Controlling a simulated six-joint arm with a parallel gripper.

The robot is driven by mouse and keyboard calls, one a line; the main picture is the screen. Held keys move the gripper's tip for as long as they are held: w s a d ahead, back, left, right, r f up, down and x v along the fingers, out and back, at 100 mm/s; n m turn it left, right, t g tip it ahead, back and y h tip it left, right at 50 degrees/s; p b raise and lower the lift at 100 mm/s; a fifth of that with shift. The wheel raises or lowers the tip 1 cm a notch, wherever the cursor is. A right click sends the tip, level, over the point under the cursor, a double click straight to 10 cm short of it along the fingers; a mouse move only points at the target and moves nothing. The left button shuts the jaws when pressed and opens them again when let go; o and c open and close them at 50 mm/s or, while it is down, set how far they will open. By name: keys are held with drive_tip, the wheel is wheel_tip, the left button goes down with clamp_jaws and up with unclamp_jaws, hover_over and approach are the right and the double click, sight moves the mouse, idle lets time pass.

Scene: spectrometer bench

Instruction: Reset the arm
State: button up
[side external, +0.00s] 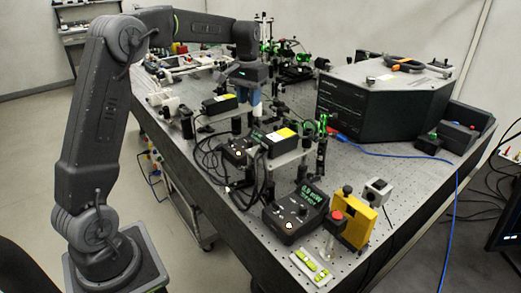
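My arm rises at the left and reaches over the optical bench (385,185). My gripper (254,103) points down above the middle of the bench, among optics and small dark boxes.
A black spectrometer housing (365,105) stands at the right rear. Near the front are a power meter (295,211), a yellow block (358,223) and a red-topped button post (336,222). Black cables (212,160) loop over the left edge. A blue cable (457,205) crosses the right side.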

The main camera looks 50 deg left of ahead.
drive_tip(key=s+d+r+m+t, duration=0.1)
drive_tip(key=s+d+r, duration=0.35)
drive_tip(key=d, duration=0.25)
drive_tip(key=s+d+f+m+t, duration=0.1)
drive_tip(key=s+d+f+t, duration=0.1)
drive_tip(key=s+d, duration=0.4)
drive_tip(key=s+d+f+m+t, duration=0.2)
drive_tip(key=s+d, duration=0.4)
drive_tip(key=s, duration=0.9)
drive_tip(key=shift+s+d+t, duration=0.15)
drive_tip(key=shift+d+t, duration=0.15)
drive_tip(key=shift+d, duration=0.1)
